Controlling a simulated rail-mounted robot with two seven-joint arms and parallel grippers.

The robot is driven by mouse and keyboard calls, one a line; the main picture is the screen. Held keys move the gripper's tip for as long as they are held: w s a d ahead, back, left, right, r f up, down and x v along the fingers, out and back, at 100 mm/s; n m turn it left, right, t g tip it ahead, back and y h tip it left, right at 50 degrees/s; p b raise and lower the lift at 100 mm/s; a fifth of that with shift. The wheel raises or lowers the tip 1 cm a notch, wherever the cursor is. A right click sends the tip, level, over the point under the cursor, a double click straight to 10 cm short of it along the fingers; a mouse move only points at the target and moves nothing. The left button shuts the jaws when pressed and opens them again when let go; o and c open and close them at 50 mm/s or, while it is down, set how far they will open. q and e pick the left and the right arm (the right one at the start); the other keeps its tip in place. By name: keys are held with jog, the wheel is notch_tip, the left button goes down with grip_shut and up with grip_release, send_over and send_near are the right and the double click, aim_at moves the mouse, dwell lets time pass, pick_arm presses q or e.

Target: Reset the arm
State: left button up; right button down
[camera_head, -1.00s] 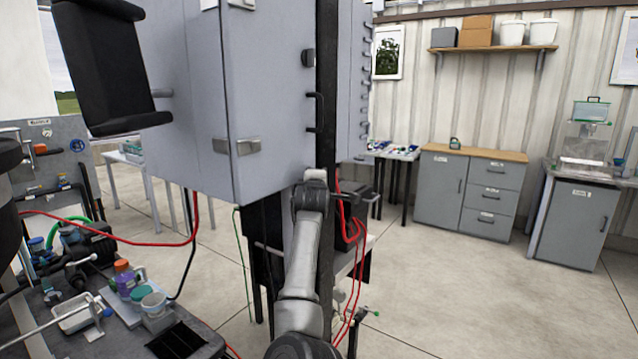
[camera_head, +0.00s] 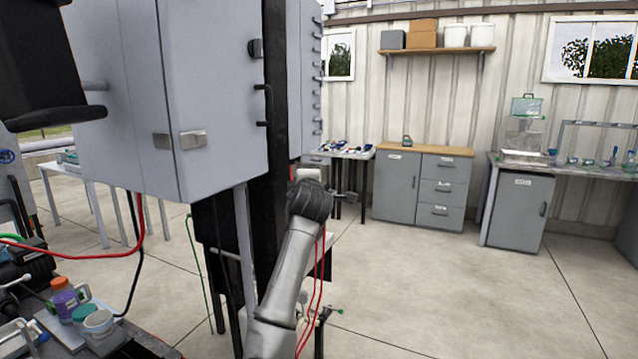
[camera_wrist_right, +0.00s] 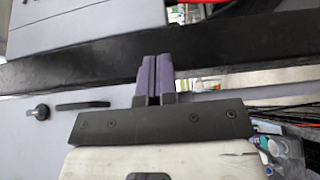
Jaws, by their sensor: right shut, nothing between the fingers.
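My right gripper (camera_wrist_right: 155,78) shows in the right wrist view, with its two purple-grey fingers together and nothing between them. Beyond the fingertips runs a black bar or post (camera_wrist_right: 240,45), and a grey panel (camera_wrist_right: 45,130) with a dark knob lies to the left. I cannot tell whether the fingers touch either. In the head view one of my arms rises from the bottom centre in front of the black post (camera_head: 283,120); its gripper is hidden there.
A large grey cabinet (camera_head: 205,90) hangs close at upper left, with red cables (camera_head: 318,285) below it. A cluttered dark bench with a purple bottle (camera_head: 65,298) is at lower left. Drawer units (camera_head: 440,190) stand at the back wall. The floor (camera_head: 440,290) at right is clear.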

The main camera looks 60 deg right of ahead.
jog(key=shift+s+d, duration=0.15)
jog(key=shift+s, duration=1.35)
